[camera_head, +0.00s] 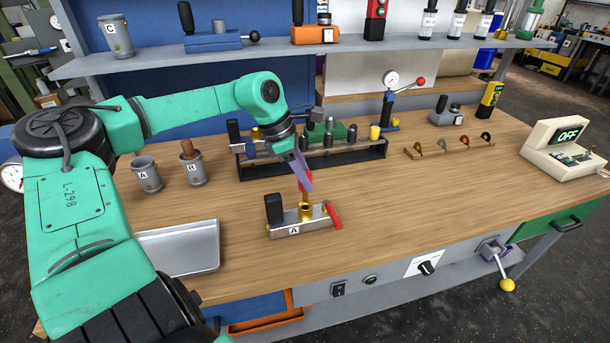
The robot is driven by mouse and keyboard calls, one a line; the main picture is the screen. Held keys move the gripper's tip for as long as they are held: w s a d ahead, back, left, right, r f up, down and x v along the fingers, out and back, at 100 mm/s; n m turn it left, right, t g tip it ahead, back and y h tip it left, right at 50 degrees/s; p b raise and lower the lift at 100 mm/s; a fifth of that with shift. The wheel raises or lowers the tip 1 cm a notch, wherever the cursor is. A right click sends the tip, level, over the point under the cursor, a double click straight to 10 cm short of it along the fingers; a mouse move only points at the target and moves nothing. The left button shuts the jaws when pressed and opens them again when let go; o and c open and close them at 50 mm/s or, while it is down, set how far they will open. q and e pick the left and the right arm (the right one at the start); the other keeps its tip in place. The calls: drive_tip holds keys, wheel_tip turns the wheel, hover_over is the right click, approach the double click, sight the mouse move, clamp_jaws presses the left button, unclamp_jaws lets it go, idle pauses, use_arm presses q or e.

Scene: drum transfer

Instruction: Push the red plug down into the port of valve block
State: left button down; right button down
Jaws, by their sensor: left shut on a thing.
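The valve block (291,229), marked A, stands on the workbench near its front edge. It has a black upright part on its left, a brass port (306,210) on top and a red lever (333,215) on its right. My left gripper (302,180) is directly above the port, pointing down. It is shut on the red plug (306,176), which is partly hidden by the purple-grey fingers. The plug's lower brass end is just over the port; I cannot tell whether it is inside. My right gripper is not in view.
A black rack (348,157) with several cylinders stands behind the block. Cups A (147,176) and B (193,170) and a metal tray (182,249) are to the left. The bench (430,205) right of the block is clear up to a tester (562,150).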

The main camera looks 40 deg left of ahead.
use_arm(q)
drive_tip(key=shift+f+b, duration=1.8)
drive_tip(key=shift+f, duration=0.5)
drive_tip(key=shift+c, duration=2.1)
unclamp_jaws()
drive_tip(key=shift+r, duration=0.1)
drive_tip(key=v, duration=1.4)
drive_tip(key=shift+r, duration=0.25)
